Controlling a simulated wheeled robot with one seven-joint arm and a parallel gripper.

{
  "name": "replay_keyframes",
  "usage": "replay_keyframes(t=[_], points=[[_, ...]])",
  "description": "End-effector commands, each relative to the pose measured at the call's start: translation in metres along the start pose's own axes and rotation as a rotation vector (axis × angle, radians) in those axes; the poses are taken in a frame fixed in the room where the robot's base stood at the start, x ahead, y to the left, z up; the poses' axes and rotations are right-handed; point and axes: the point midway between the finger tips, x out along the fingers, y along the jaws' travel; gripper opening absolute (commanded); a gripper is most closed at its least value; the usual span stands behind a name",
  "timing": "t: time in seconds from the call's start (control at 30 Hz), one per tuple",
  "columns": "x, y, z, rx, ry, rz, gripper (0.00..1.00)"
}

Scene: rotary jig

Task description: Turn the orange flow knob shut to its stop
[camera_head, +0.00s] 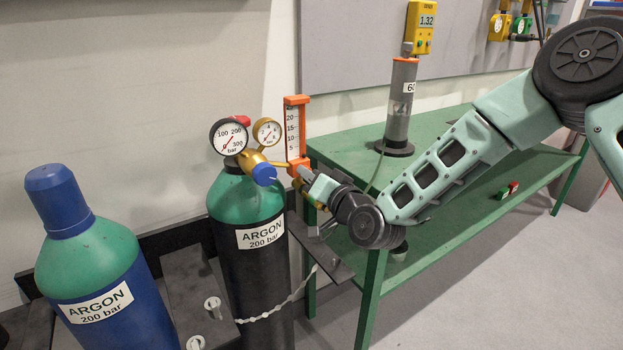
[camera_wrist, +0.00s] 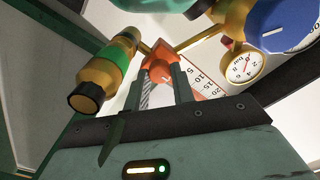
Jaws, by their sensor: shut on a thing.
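The orange flow knob (camera_wrist: 160,72) shows in the wrist view with a small white mark on its face. My gripper (camera_wrist: 160,85) has one finger on each side of it and is shut on it. In the head view my gripper (camera_head: 303,174) reaches in from the right to the foot of the orange-framed flow tube (camera_head: 292,128). There my fingers hide most of the knob. The tube's numbered scale (camera_wrist: 203,84) shows at a slant behind the knob in the wrist view.
The regulator has two round gauges, a large one (camera_head: 229,137) and a small one (camera_head: 267,132), and a blue knob (camera_head: 264,174). A brass fitting with a green band (camera_wrist: 108,70) stands close left of my fingers. A chained argon cylinder (camera_head: 252,280) is below; a green bench (camera_head: 440,165) is right.

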Motion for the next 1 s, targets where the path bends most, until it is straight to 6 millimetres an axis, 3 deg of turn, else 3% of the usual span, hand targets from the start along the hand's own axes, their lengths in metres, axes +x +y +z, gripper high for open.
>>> replay_keyframes(t=[0.43,0.47,0.5,0.53,0.83,1.0], points=[[0.000,0.001,0.000,0.011,-0.001,0.002,0.02],[0.000,0.001,0.000,0.011,-0.001,0.002,0.33],[0.000,0.001,0.000,0.011,-0.001,0.002,0.44],[0.000,0.001,0.000,0.011,-0.001,0.002,0.47],[-0.002,0.000,0.000,0.010,0.000,0.001,0.47],[-0.019,0.001,0.001,0.009,-0.002,0.001,0.47]])
